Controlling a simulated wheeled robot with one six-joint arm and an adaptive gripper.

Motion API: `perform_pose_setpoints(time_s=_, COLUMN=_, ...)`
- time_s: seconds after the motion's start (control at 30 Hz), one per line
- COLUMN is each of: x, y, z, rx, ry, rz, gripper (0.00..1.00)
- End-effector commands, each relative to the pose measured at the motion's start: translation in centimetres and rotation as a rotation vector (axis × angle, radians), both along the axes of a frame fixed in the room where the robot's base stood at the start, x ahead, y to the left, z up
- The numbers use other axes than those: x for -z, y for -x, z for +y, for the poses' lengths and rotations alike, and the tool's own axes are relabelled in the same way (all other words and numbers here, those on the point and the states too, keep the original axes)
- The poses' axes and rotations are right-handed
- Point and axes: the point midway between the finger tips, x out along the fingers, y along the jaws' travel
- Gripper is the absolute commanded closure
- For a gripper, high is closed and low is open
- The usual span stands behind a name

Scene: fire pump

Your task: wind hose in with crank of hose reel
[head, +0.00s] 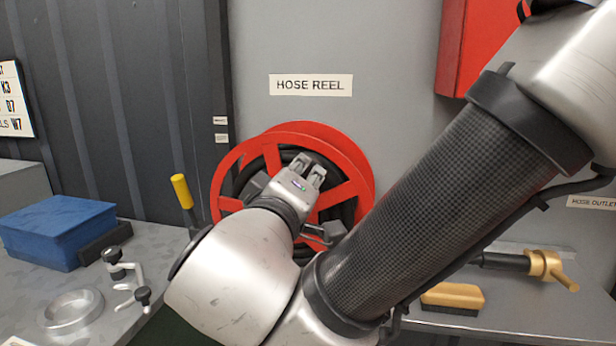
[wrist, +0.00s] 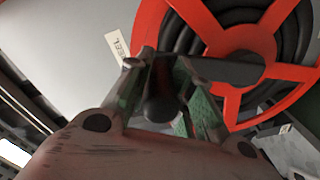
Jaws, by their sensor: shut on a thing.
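The red hose reel (head: 345,150) is mounted on the grey wall under the "HOSE REEL" sign, with black hose (wrist: 288,30) wound between its red rims. It also fills the upper right of the wrist view (wrist: 238,35). My gripper (head: 311,168) is in front of the reel. In the wrist view its fingers (wrist: 168,85) are closed around a dark rounded knob, the crank handle (wrist: 163,106). In the head view the handle is hidden by my gripper and wrist. My arm covers the lower right of the reel.
A blue box (head: 55,232), a metal ring (head: 70,310) and a small clamp-like part with black knobs (head: 125,275) are on the left bench. A yellow-handled lever (head: 182,192) stands close left of the reel. A brush (head: 452,297) and brass nozzle (head: 545,266) lie at right. A red cabinet (head: 470,45) hangs upper right.

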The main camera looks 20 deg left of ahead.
Motion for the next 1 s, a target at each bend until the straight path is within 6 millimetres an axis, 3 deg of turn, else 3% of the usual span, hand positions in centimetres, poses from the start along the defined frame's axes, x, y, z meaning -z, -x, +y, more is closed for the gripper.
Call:
perform_pose_setpoints(time_s=0.37, x=0.5, y=-0.1, z=-0.4, rx=0.010, ry=0.019, rz=0.003, gripper=1.00)
perform_pose_setpoints(time_s=0.4, x=0.5, y=-0.1, z=-0.4, rx=0.010, ry=0.019, rz=0.003, gripper=0.70)
perform_pose_setpoints(time_s=0.47, x=0.5, y=-0.1, z=-0.4, rx=0.010, ry=0.018, rz=0.003, gripper=0.59)
perform_pose_setpoints(time_s=0.63, x=0.4, y=0.2, z=-0.3, rx=0.007, ry=0.016, rz=0.003, gripper=0.54)
perform_pose_setpoints(time_s=0.77, x=0.4, y=2.0, z=-0.4, rx=0.002, ry=0.013, rz=0.002, gripper=0.54)
perform_pose_setpoints(time_s=1.0, x=0.3, y=7.4, z=-0.9, rx=0.000, ry=0.012, rz=0.002, gripper=0.54)
